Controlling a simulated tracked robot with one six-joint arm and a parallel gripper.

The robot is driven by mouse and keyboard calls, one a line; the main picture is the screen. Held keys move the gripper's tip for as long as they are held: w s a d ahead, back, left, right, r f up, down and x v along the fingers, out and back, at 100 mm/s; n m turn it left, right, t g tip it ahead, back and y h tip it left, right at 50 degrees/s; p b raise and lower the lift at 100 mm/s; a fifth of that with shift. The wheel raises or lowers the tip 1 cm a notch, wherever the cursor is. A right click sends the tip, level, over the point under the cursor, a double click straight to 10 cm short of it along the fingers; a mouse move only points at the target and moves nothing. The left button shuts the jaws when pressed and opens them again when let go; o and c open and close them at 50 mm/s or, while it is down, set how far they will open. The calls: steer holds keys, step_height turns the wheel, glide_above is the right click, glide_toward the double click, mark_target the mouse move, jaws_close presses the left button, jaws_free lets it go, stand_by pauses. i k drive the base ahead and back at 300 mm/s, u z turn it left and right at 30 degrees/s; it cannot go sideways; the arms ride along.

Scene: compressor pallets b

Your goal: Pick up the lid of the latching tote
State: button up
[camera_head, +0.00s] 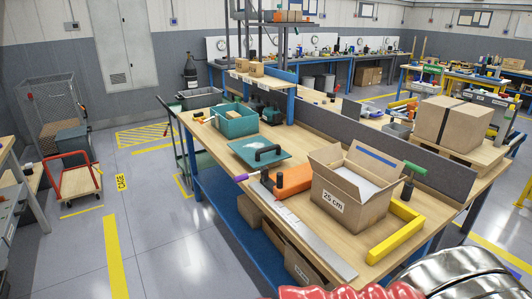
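The teal latching tote (238,127) stands behind the lid, a little to the left, and appears open at the top. Small things stick out near its left side, too small to name. A silver ringed part and a red ribbed part, which look like my arm, show at the bottom right edge. No gripper fingertips can be made out, and nothing of mine touches the lid.
On the workbench (312,232), an open cardboard box (340,211) marked 25 cm, an orange tool (293,181), a steel ruler (318,246) and a yellow angle bar (397,236) lie nearer than the lid. A grey divider (350,129) runs behind. The aisle left is mostly clear; a red cart (73,184) stands there.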

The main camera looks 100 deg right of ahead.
mark_target(257, 151)
steer(key=z, duration=2.75)
steer(key=i, duration=2.55)
